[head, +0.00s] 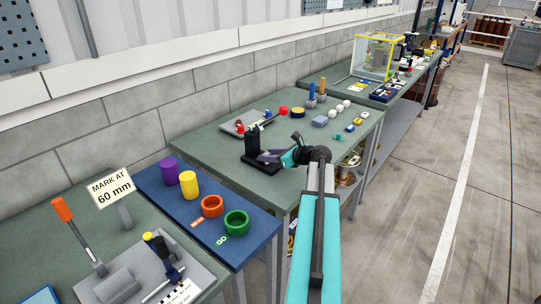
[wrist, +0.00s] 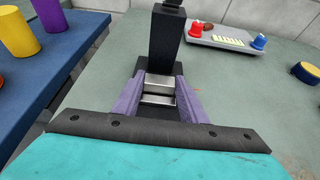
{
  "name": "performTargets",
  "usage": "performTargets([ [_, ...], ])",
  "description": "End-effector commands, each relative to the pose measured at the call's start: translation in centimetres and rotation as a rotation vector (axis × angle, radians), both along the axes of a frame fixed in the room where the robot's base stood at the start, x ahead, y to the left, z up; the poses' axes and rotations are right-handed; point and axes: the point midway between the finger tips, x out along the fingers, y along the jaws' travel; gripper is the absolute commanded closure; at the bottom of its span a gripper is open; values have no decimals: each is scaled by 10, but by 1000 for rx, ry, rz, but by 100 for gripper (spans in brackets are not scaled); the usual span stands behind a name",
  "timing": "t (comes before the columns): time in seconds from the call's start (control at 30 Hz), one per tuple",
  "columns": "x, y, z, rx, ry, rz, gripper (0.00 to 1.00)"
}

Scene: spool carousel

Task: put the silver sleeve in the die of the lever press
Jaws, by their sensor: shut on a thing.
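The black lever press (head: 252,142) stands on the green table; its dark upright column (wrist: 167,35) fills the top middle of the wrist view. My gripper (wrist: 159,74) has purple fingers reaching in at the foot of this column. The fingers are shut on the silver sleeve (wrist: 158,86), which shows as bright metal with a dark band between them. In the head view my gripper (head: 270,156) is low at the front of the press, and the sleeve is not clear there. The die is hidden or cannot be told apart under the sleeve, so I cannot tell whether the sleeve is in it.
A grey plate with a red knob (wrist: 195,30) and a blue knob (wrist: 259,41) lies behind the press, to the right. A blue table (head: 262,236) with coloured cylinders and rings is to the left. The green tabletop right of my gripper is clear nearby.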

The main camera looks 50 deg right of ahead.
Motion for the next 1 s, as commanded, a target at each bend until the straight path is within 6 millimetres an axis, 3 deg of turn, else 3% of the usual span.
performTargets([
  [0.57, 0, 0, -9, 0, 0, 1, 86],
  [0.6, 0, 0, -9, 0, 0, 1, 57],
  [0.7, 0, 0, -8, 0, 0, 1, 43],
  [1.0, 0, 0, -8, 0, 0, 1, 43],
])
